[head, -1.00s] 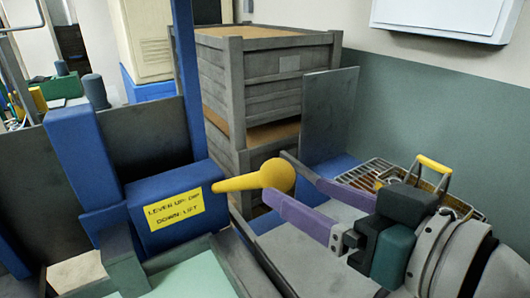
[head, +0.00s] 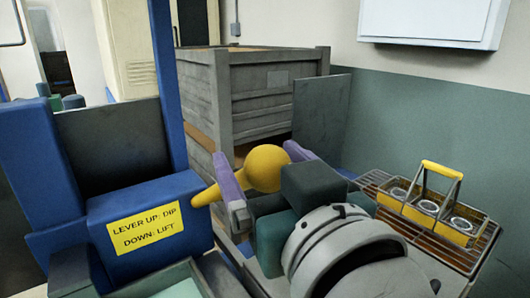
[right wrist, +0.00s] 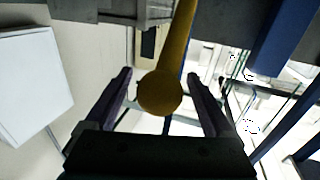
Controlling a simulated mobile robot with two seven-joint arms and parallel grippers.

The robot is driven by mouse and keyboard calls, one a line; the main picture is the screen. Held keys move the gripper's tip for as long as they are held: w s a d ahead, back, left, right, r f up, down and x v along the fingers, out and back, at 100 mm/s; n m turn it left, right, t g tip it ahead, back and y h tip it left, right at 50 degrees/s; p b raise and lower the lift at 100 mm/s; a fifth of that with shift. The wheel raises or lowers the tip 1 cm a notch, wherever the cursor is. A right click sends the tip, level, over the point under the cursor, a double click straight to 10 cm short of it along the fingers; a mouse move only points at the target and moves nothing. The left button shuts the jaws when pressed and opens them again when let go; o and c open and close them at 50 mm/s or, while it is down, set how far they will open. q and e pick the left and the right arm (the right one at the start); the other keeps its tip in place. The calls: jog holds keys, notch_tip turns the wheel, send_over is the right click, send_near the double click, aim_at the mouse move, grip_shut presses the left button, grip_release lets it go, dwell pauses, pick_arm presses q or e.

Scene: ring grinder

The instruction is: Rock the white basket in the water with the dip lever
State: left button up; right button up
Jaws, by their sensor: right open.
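The dip lever (head: 265,168) is a yellow rod with a ball end. It comes out of a blue box (head: 110,215) with a yellow label reading "LEVER UP: DIP, DOWN: LIFT". My right gripper (head: 263,160) is open, with one purple finger on each side of the ball. In the right wrist view, the lever's ball (right wrist: 160,93) lies between the spread fingers of the right gripper (right wrist: 160,75), with gaps on both sides. I cannot make out a white basket or the water. My left gripper is out of view.
A yellow-handled carrier (head: 430,205) with round items stands on a wire rack (head: 485,245) at the right. Grey wooden crates (head: 240,105) are stacked behind the lever. A dark upright panel (head: 320,110) stands beside them. A blue post (head: 170,80) rises behind the blue box.

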jog(key=shift+w+a, duration=0.2)
jog(key=shift+w, duration=0.45)
grip_shut()
dwell(0.4)
jog(key=shift+f, duration=0.1)
